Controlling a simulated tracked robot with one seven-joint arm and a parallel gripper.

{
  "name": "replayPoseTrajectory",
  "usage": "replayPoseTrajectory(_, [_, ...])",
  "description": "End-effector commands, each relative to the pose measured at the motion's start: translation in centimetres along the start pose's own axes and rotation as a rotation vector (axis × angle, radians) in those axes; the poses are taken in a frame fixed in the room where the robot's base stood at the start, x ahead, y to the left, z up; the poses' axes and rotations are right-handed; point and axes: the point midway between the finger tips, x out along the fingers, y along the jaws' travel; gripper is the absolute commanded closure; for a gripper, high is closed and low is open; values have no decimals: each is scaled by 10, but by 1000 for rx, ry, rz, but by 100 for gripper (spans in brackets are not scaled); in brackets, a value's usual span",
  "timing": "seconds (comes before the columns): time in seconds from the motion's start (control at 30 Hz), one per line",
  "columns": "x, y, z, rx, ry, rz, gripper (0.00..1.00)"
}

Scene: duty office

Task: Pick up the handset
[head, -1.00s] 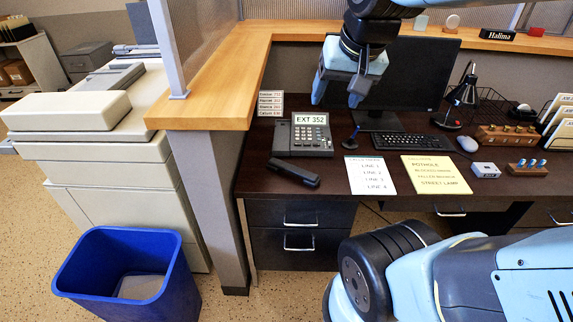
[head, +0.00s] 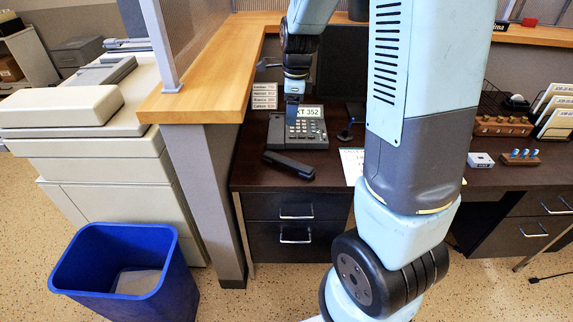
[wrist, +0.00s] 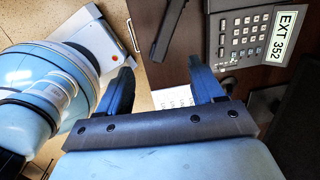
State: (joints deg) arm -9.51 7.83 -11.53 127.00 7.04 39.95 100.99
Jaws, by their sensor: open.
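The black handset (head: 289,165) lies on the dark desk near its front edge, off the phone. The desk phone (head: 297,129) with an EXT 352 label stands just behind it. In the wrist view the handset (wrist: 168,28) shows at the top, beside the phone (wrist: 240,35). My gripper (head: 292,106) is above the phone in the head view, apart from the handset. The wrist view shows its two blue fingers (wrist: 160,78) spread with nothing between them. My arm hides much of the desk's middle in the head view.
A wooden ledge (head: 205,85) on a partition borders the desk's left side. A blue bin (head: 125,285) stands on the floor at left. A small dark stand (head: 347,131) is right of the phone. A paper sheet (head: 352,160) lies partly behind my arm.

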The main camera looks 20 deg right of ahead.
Motion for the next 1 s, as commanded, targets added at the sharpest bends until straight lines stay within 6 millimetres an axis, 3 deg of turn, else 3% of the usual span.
replayPoseTrajectory(0.03, [17, -7, 1, 74, 15, 17, 33])
replayPoseTrajectory(0.2, [59, -23, 4, 315, 55, 46, 33])
replayPoseTrajectory(0.4, [88, -32, 3, 480, 88, 56, 33])
replayPoseTrajectory(0.57, [101, -33, 2, 521, 97, 59, 33])
replayPoseTrajectory(1.0, [169, -28, -4, 522, 97, 60, 33])
